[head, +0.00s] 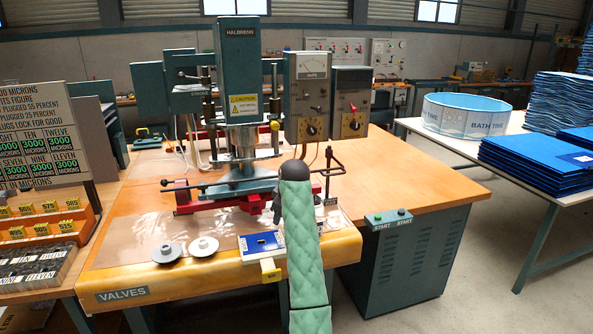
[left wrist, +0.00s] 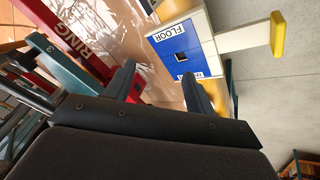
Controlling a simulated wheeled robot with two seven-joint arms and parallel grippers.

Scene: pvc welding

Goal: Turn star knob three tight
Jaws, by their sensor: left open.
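I cannot clearly make out star knob three in either view. A teal bar marked 3 (left wrist: 62,66) lies at the left of the left wrist view, beside a red rail lettered RING (left wrist: 75,32). My left gripper (left wrist: 159,75) is open, with nothing visible between its fingers. Its fingers reach over the clear sheet, between the red rail and a blue-topped box lettered FLOOR (left wrist: 183,50). In the head view my green-sleeved arm rises to the red base (head: 185,200) of the press (head: 239,75), and it hides part of that base and the gripper's fingertips. My right gripper is not in view.
The blue-topped box (head: 262,243) stands at the bench's front edge, with a yellow-ended bar projecting. Two round discs (head: 167,252) (head: 203,246) lie left of it. Meter boxes (head: 308,95) stand behind my arm. The bench's right side (head: 400,180) is mostly clear.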

